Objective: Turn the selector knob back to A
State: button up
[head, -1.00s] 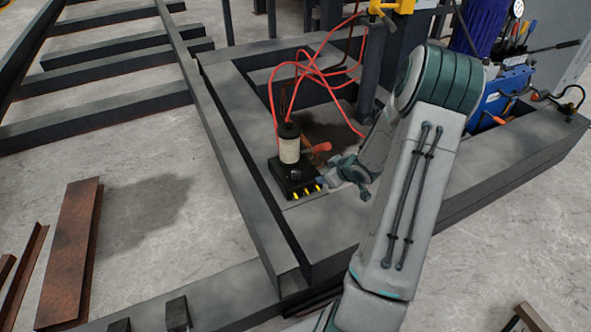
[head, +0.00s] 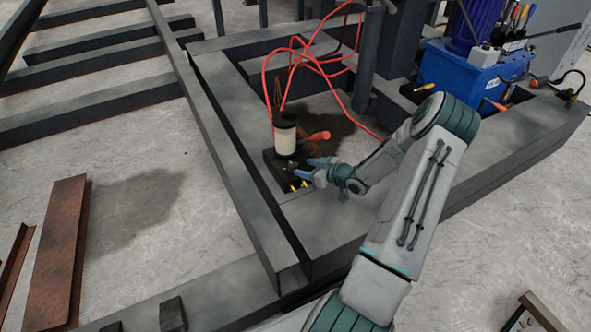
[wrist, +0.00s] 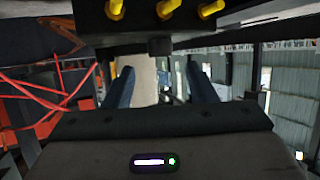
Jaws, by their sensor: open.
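A black box (head: 271,161) with a pale cylinder (head: 285,142) and yellow plugs (head: 297,186) sits on the dark steel frame. My gripper (head: 305,168) reaches in from the right, with its blue fingers apart over the box's near right side. In the wrist view the box is at the top, with its yellow plugs (wrist: 165,9). A small dark knob (wrist: 160,46) shows there, between my open fingers (wrist: 162,86) in the picture. I cannot tell whether they touch it. I cannot read the knob's setting or any letters. In the head view the fingers obscure the knob.
Red hoses (head: 297,45) loop behind the box. An orange-handled tool (head: 317,137) lies just right of the cylinder. A blue unit (head: 463,75) stands at the back right. Steel beams (head: 235,160) run along the left; a rusty plate (head: 55,250) lies on the floor.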

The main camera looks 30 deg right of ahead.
aim_at(294, 165)
jog(key=b+x, duration=0.1)
jog(key=x, duration=0.4)
jog(key=shift+w+a+f, duration=0.1)
jog(key=shift+w+a, duration=0.05)
jog(key=shift+w, duration=0.05)
jog(key=c, duration=1)
